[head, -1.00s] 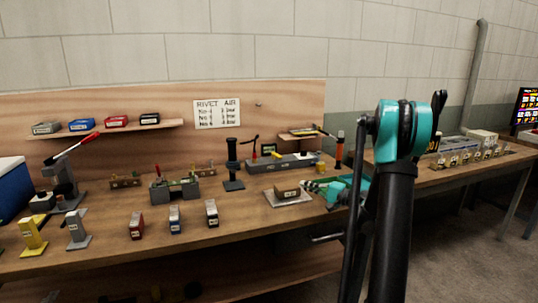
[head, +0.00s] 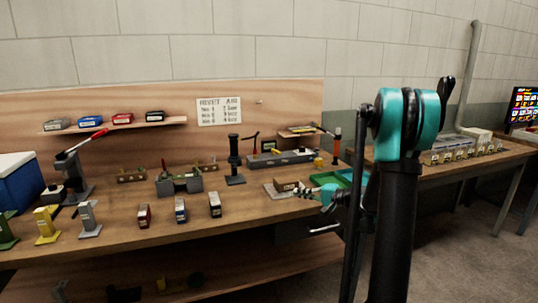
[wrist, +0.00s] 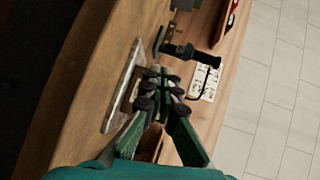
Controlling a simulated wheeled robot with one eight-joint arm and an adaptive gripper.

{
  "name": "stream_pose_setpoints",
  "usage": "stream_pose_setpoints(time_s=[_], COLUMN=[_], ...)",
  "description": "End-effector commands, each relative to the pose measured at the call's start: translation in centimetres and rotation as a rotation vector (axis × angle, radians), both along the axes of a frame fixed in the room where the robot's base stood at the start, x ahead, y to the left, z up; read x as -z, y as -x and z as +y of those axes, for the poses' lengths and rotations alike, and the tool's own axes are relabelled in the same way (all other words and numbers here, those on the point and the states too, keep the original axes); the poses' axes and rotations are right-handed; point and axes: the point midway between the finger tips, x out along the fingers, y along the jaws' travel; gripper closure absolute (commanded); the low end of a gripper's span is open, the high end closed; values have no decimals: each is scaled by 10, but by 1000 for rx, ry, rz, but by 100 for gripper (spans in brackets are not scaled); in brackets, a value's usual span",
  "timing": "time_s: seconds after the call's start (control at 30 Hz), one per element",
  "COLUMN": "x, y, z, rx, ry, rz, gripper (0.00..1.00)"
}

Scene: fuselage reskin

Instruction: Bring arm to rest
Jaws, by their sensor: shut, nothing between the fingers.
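My gripper (head: 303,192) is at the workbench's front right, its dark green fingers pointing left beside a brown block (head: 287,184) on a pale plate (head: 275,195). My teal and black arm stands in the right foreground and hides part of the bench behind it. In the wrist view my gripper (wrist: 158,74) is shut with its fingertips together, and nothing shows between them. The pale-edged plate (wrist: 113,112) lies just left of the fingers there. I cannot tell the exact height of the fingers above the bench.
A green tray (head: 343,176) is right behind my gripper. A black upright tool (head: 234,158) and a grey fixture (head: 178,186) stand on the wooden bench (head: 250,210). Small labelled blocks stand along its front. A second table (head: 480,165) is at the right.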

Motion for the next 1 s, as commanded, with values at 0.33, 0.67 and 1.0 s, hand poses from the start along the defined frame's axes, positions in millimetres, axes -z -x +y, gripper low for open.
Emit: stream_pose_setpoints(time_s=[0.33,0.67,1.0], x=[27,73,113], y=[81,198,303], z=[27,13,-43], rx=[-55,-121,-175], ry=[323,776,1214], rz=[72,129,143], gripper=[100,100,100])
